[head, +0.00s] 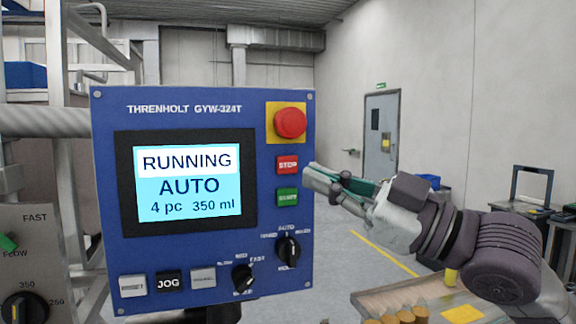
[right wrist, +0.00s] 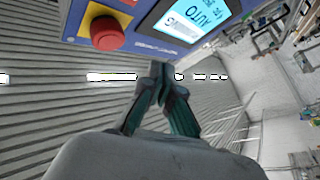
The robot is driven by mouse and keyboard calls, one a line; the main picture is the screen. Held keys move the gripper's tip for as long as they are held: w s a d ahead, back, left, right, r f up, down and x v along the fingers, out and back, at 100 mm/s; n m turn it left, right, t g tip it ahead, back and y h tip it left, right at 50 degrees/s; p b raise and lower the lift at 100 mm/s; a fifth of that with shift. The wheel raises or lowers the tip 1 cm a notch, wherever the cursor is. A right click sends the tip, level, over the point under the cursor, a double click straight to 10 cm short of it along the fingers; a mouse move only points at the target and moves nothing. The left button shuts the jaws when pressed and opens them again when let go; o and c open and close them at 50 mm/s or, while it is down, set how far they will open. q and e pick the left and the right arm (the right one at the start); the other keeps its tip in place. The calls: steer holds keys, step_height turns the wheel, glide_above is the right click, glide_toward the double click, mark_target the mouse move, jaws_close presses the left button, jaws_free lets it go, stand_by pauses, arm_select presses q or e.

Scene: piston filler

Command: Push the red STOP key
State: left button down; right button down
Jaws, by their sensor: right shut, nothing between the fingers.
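The red STOP key (head: 287,165) is a small rectangular key on the right side of the blue control panel (head: 190,118), below the red emergency mushroom button (head: 290,123) and above a green START key (head: 287,197). My right gripper (head: 310,178) is shut and empty. In the head view its tips are just right of the two keys, at a height between them; I cannot tell whether they touch the panel. The right wrist view shows the closed fingers (right wrist: 158,70) and the mushroom button (right wrist: 106,33), but not the STOP key. My left gripper is not in view.
The screen (head: 186,182) reads RUNNING, AUTO, 4 pc, 350 ml. Dark rotary selectors (head: 288,251) and a JOG key (head: 168,282) sit low on the panel. A side box with a knob (head: 25,308) stands at left. A tray with yellowish pieces (head: 385,300) lies below my right arm.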

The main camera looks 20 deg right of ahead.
steer(key=p, duration=0.2)
glide_toward(278, 160)
steer(key=w+a+r, duration=0.1)
steer(key=a+r, duration=0.1)
steer(key=a, duration=0.2)
steer(key=shift+w+a+p, duration=0.1)
steer(key=shift+w+p, duration=0.25)
steer(key=shift+w, duration=0.55)
steer(key=shift+w, duration=0.1)
stand_by(0.4)
steer(key=shift+w, duration=0.15)
steer(key=shift+w+p, duration=0.2)
steer(key=shift+p, duration=0.15)
steer(key=shift+w, duration=0.4)
stand_by(0.5)
steer(key=shift+s, duration=0.85)
